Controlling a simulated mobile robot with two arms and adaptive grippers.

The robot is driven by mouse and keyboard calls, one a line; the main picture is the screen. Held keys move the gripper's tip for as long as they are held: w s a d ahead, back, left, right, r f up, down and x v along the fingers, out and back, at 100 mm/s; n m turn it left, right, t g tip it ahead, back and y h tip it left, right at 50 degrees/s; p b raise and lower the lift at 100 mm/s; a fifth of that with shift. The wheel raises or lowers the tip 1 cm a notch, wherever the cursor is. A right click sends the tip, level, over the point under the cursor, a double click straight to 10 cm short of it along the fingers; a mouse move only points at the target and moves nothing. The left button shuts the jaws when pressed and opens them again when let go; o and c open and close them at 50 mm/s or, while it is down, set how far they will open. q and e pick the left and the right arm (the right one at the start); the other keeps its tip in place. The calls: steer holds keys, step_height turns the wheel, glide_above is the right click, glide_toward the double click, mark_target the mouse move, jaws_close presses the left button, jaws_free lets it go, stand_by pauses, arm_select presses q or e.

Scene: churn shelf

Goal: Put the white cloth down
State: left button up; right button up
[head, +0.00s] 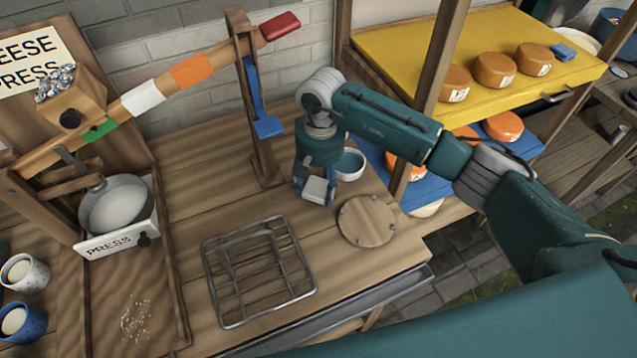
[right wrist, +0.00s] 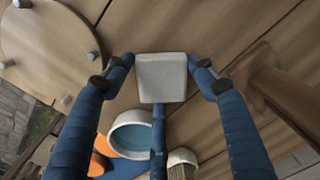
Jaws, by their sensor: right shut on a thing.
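The white cloth (head: 315,188) looks like a small, thick white square. My right gripper (head: 315,193) is shut on it, above the wooden bench top, between the wooden post and the round board. My left gripper is not in view.
A bowl of bluish liquid (head: 350,166) stands close behind the gripper. A round wooden board (head: 366,221) lies at front right, a wire rack (head: 222,285) at front left. The wooden post (head: 262,150) rises on the left. Bench (head: 200,200) left of the post is bare.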

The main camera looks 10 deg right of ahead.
mark_target(320, 187)
steer(key=shift+f+b, duration=0.2)
steer(key=shift+b, duration=0.15)
steer(key=o, duration=0.8)
steer(key=shift+o, duration=0.2)
steer(key=shift+r, duration=0.1)
steer(key=shift+r+p, duration=0.25)
steer(key=shift+p, duration=0.2)
steer(key=shift+w+r+b, duration=0.1)
steer(key=shift+r+b, duration=0.2)
steer(key=shift+b, duration=0.1)
step_height(320, 187, up, 11)
steer(key=b, duration=0.3)
steer(key=shift+d, duration=0.2)
